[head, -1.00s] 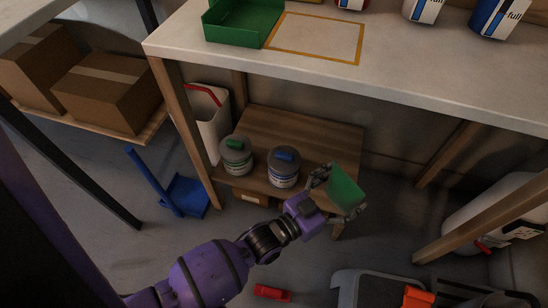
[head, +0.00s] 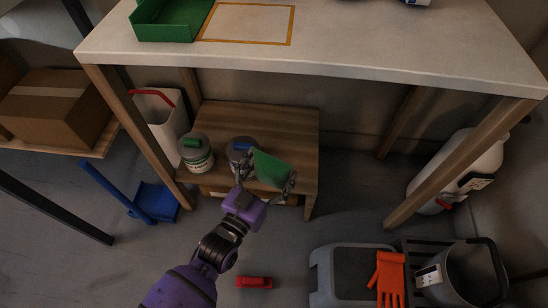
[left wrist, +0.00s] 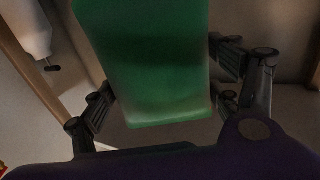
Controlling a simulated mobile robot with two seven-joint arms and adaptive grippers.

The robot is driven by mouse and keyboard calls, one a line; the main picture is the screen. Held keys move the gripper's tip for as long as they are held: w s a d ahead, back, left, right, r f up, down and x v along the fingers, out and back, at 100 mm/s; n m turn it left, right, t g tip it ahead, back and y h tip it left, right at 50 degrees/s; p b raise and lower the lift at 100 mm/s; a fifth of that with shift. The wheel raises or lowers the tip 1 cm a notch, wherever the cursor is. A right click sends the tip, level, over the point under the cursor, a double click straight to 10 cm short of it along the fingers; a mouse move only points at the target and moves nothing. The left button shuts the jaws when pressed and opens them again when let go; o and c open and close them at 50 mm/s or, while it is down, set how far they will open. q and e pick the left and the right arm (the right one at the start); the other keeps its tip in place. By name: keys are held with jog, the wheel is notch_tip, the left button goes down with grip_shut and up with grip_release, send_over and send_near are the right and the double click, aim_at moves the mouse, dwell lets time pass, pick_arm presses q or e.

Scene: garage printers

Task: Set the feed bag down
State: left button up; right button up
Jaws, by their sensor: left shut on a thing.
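The feed bag seems to be the green block-like thing (head: 270,169) in my left gripper (head: 266,184). In the left wrist view the green thing (left wrist: 150,65) stands between the two fingers (left wrist: 172,92), which are shut on it. My right gripper is not in view.
A jar with a green lid (head: 196,154) stands on the shelf's left. A worktop (head: 350,45) with a green tray (head: 165,36) overhangs it. A white bin (head: 160,118), blue dustpan (head: 156,202), red object (head: 254,282) and grey crate (head: 335,262) stand around. The shelf's right is clear.

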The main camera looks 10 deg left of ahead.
pick_arm(q)
jog(key=w+d+f+b, duration=0.2)
jog(key=w+f+b, duration=0.1)
jog(key=w+f, duration=0.1)
jog(key=w+d+f+b, duration=0.2)
jog(key=w+f, duration=0.2)
jog(key=w+d+f+b, duration=0.1)
jog(key=w+f+b, duration=0.2)
jog(key=w+f, duration=0.1)
jog(key=shift+d+f+b, duration=0.35)
jog(key=shift+d+f, duration=0.05)
jog(key=shift+f, duration=0.1)
jog(key=shift+r, duration=0.15)
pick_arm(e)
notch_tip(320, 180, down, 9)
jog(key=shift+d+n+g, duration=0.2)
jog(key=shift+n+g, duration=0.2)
pick_arm(q)
jog(key=o, duration=1)
jog(key=shift+f, duration=0.2)
jog(key=shift+o, duration=0.6)
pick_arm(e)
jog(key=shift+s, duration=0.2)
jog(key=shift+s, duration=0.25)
